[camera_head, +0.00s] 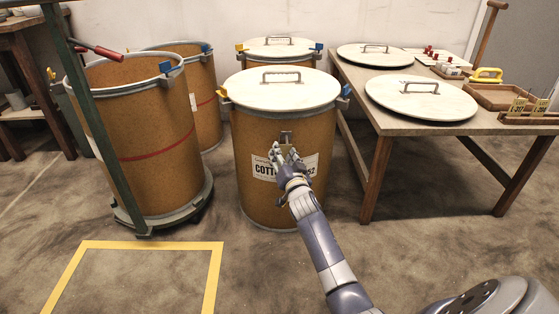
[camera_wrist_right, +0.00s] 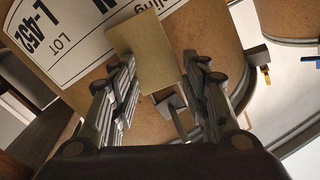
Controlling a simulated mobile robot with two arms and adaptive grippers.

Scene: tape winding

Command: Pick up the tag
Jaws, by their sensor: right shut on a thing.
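The tag, a plain tan rectangular card (camera_wrist_right: 148,52), shows in the right wrist view between the fingertips of my right gripper (camera_wrist_right: 155,85). In the head view my right gripper (camera_head: 286,158) reaches up to the front of the middle lidded drum (camera_head: 262,205). It is shut on the tag there, just in front of the drum's wall. A small piece (camera_head: 287,137) shows just above the fingertips. The gripper partly covers the drum's white printed label (camera_head: 264,171). My left gripper is not in view.
An open drum (camera_head: 150,135) stands on a wheeled base at the left, beside a green post (camera_head: 95,120). A table (camera_head: 400,118) with round lids and trays stands at the right. Yellow tape (camera_head: 150,245) marks bare floor in front.

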